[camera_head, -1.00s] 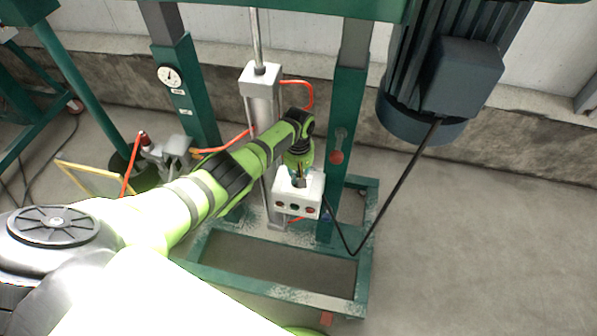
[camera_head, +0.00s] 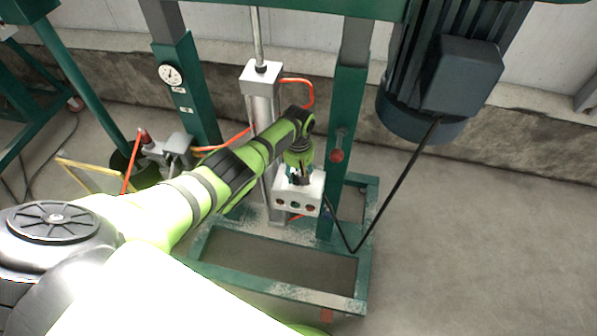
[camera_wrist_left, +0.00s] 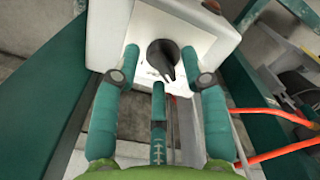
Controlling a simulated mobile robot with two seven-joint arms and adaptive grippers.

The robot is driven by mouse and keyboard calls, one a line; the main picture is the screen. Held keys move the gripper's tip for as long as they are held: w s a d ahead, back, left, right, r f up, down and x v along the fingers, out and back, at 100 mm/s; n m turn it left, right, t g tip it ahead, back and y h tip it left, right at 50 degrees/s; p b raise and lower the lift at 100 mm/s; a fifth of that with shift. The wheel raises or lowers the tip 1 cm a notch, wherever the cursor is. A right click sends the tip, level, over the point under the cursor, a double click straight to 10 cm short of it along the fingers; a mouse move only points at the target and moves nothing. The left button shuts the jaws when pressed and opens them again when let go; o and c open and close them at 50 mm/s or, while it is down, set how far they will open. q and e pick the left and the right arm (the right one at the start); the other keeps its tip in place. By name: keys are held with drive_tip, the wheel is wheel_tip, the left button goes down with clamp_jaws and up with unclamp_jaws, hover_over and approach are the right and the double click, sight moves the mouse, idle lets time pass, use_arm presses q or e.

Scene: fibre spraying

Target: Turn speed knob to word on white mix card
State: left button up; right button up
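The speed knob (camera_wrist_left: 161,56) is a black pointer knob on the top of a white control box (camera_wrist_left: 101,33). In the left wrist view its narrow end points down and slightly right. Faint marks show on the plate around it, too small to read. The control box (camera_head: 299,203) also shows in the head view. My left gripper (camera_wrist_left: 160,65) is open, its teal fingers on either side of the knob with visible gaps. In the head view the left gripper (camera_head: 299,177) is over the box top and hides the knob. I cannot make out the white mix card. My right gripper is not in view.
A green press frame (camera_head: 345,140) stands around the box, with a grey cylinder (camera_head: 262,105) behind. A large dark motor (camera_head: 460,75) hangs at upper right, its black cable running down near the box. An orange hose (camera_wrist_left: 285,152) passes beside the gripper. The floor at right is clear.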

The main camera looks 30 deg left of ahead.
sight(298, 175)
use_arm(q)
wheel_tip(298, 175, up, 12)
idle(0.7)
idle(0.4)
